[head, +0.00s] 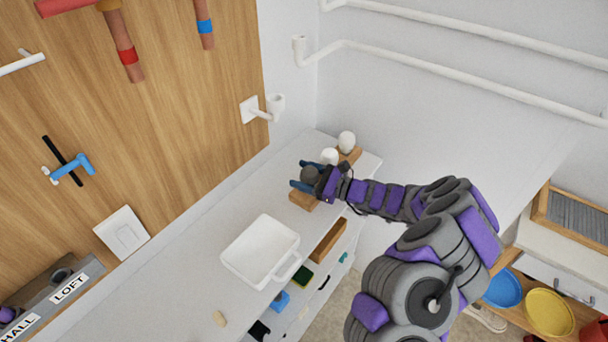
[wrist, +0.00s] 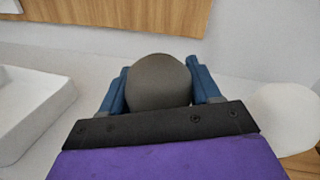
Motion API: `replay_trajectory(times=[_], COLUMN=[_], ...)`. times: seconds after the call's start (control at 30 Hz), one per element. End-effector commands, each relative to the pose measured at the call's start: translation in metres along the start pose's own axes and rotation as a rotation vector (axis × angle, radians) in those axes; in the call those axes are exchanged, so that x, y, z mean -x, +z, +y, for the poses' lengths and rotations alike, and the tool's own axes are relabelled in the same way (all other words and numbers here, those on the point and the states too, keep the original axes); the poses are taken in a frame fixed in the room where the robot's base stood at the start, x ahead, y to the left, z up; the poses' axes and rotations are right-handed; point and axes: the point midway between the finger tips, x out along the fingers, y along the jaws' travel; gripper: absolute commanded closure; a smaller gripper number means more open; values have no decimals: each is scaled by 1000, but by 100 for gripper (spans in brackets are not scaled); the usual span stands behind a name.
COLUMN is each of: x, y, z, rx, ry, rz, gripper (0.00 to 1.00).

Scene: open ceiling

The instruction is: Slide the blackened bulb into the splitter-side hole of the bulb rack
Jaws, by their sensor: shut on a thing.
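The blackened bulb (head: 310,174) is dark grey and round, held between the blue fingers of my gripper (head: 304,179). In the wrist view the bulb (wrist: 158,82) fills the space between both fingers (wrist: 160,90). The bulb rack (head: 302,201) is a wooden block on the counter, running under and past my gripper toward the back wall. Two white bulbs (head: 347,141) (head: 329,156) stand at its far part. The bulb is over the near end of the rack. The holes and the bulb's lower end are hidden, so I cannot tell whether it is in a hole.
A white tub (head: 262,250) stands on the counter (head: 190,262) left of the rack. A white wall fixture (head: 265,108) is on the panel behind. Open drawers or shelves with small items lie below the counter's front edge. A white bulb (wrist: 284,112) is close right of my gripper.

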Motion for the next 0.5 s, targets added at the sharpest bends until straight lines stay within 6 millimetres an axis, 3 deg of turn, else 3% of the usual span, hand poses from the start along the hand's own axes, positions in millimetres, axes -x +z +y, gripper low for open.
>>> replay_trajectory(times=[0.23,0.27,0.5], x=[0,0,0], y=[-6,-6,-6], z=[2,2,1], rx=[0,0,-1], ry=[0,0,1], rz=[0,0,1], gripper=[68,37,14])
